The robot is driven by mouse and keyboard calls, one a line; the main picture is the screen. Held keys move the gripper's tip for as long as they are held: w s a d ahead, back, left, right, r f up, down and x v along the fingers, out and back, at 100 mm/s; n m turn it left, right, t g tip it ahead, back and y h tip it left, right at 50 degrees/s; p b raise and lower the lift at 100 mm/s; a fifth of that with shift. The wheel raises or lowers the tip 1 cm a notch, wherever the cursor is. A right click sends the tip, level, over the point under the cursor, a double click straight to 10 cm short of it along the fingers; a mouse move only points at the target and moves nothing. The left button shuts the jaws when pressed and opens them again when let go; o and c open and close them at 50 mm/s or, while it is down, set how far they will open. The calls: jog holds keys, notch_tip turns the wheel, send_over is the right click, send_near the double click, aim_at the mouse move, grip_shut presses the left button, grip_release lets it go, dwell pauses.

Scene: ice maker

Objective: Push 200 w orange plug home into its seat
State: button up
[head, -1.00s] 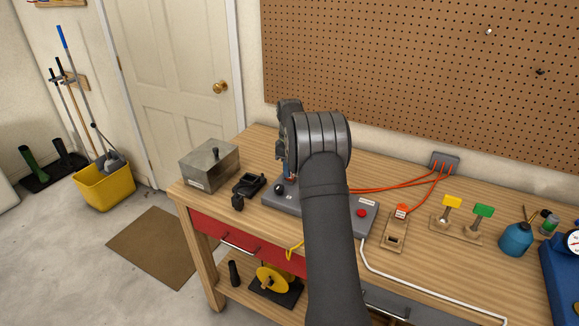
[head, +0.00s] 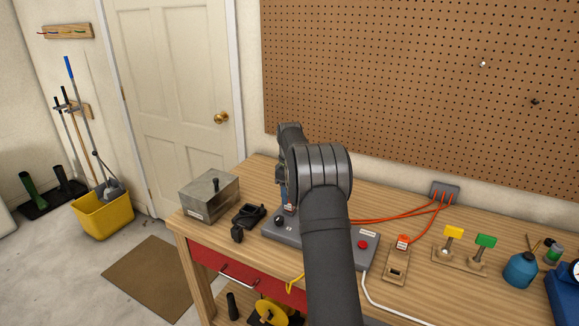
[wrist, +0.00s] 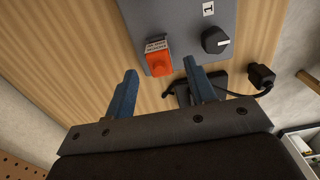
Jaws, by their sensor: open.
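The orange plug (wrist: 158,62) sits at the edge of the grey control box (wrist: 185,12) in the wrist view, beside a black knob. A small label lies against it, its text too small to read surely. How deep the plug is seated I cannot tell. My gripper (wrist: 160,68) is open, its two blue fingers apart on either side of the plug's near end, with gaps visible. In the head view, the grey box (head: 347,258) stands on the bench; my arm hides most of the gripper and the plug.
A black device with a cable (wrist: 222,86) lies close beyond the right finger. In the head view, a metal box (head: 209,195) stands left. Right are a wooden holder with an orange-topped piece (head: 403,241), yellow and green tags (head: 454,231), and orange cables (head: 392,214).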

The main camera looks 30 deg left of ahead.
notch_tip(320, 180, up, 14)
dwell(0.3)
dwell(0.3)
notch_tip(320, 180, down, 17)
jog(key=shift+f, duration=0.15)
dwell(0.5)
jog(key=shift+r, duration=0.2)
